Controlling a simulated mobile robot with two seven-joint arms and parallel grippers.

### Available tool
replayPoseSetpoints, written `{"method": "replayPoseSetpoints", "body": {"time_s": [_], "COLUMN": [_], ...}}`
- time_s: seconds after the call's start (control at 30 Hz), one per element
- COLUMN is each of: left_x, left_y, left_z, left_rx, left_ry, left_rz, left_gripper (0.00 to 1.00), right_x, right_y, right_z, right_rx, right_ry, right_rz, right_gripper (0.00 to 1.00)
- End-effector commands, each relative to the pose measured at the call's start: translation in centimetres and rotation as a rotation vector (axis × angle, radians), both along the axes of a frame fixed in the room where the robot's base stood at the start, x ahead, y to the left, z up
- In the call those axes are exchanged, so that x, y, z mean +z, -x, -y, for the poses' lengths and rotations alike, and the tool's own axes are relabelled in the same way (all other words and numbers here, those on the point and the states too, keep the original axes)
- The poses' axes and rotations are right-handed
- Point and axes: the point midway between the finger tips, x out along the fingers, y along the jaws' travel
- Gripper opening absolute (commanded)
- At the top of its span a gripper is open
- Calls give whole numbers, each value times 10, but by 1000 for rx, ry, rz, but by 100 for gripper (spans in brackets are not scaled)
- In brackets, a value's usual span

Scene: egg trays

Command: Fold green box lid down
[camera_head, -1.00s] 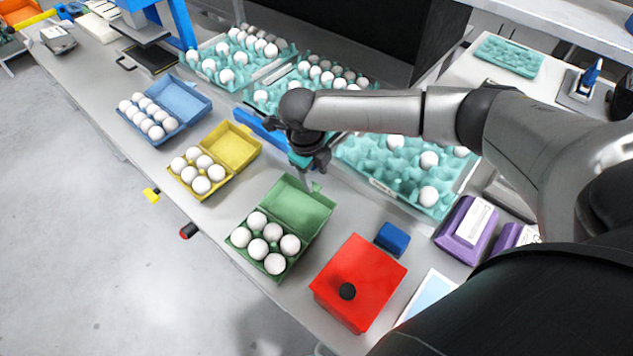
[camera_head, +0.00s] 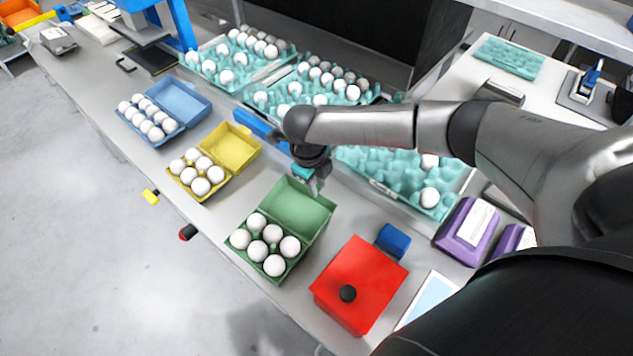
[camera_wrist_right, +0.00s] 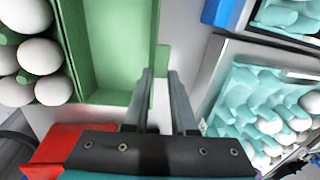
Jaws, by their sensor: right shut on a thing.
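The green egg box (camera_head: 238,247) stands open near the front edge of the table, with several white eggs in its base. Its green lid (camera_head: 298,208) is raised and leans back toward the egg trays. The lid's inside also shows in the right wrist view (camera_wrist_right: 112,45), with eggs at the left. My right gripper (camera_head: 317,190) is at the lid's far edge. In the right wrist view its fingers (camera_wrist_right: 162,80) straddle the lid's rim and are shut on it. My left gripper is not in view.
A red box (camera_head: 360,285) with a black knob and a small blue block (camera_head: 393,240) stand right of the green box. An open yellow egg box (camera_head: 235,147) and blue egg box (camera_head: 185,98) stand to the left. Turquoise egg trays (camera_head: 385,165) lie behind.

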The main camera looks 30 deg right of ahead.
Motion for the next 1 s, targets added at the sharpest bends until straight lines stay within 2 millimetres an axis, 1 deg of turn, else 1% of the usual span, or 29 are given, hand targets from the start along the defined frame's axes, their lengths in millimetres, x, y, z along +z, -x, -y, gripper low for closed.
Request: {"method": "replayPoseSetpoints", "body": {"time_s": [0.03, 0.1, 1.0], "left_x": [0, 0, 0], "left_y": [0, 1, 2], "left_z": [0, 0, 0], "left_rx": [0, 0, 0], "left_ry": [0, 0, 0], "left_rz": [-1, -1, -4], "left_gripper": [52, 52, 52], "right_x": [0, 0, 0], "right_y": [0, 0, -1], "right_z": [1, 1, 1], "right_rx": [-1, -1, -1], "right_ry": [1, 1, 3], "right_rz": [1, 1, 1], "right_gripper": [8, 0, 0]}}
